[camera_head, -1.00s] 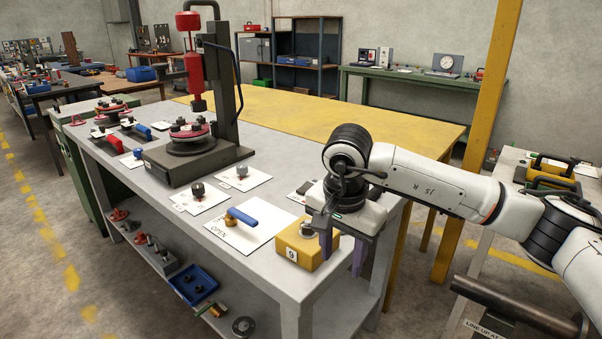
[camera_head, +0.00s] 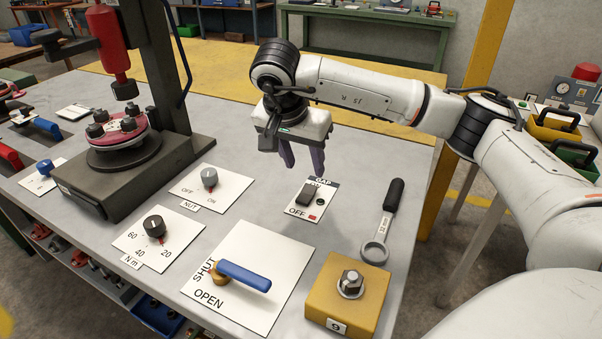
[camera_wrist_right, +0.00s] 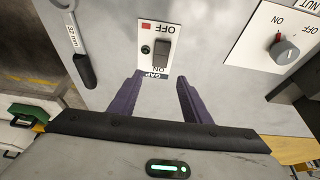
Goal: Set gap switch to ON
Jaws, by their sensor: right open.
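The gap switch (camera_head: 306,194) is a dark rocker on a small white plate marked GAP at its far end and OFF at its near end. Which end of the rocker is pressed is hard to tell. My right gripper (camera_head: 303,166) hangs over the table just behind the plate, open and empty, with its purple fingers pointing down. In the right wrist view the switch (camera_wrist_right: 161,49) lies ahead of the two spread fingers (camera_wrist_right: 160,88), with the ON label closest to them. No contact with the switch shows. My left gripper is out of view.
A wrench (camera_head: 384,222) lies right of the switch, and a yellow block with a nut (camera_head: 347,293) stands in front. A NUT knob (camera_head: 210,179), a torque knob (camera_head: 154,228) and a blue-handled valve (camera_head: 243,275) lie left. A dark press stand (camera_head: 140,175) rises further left.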

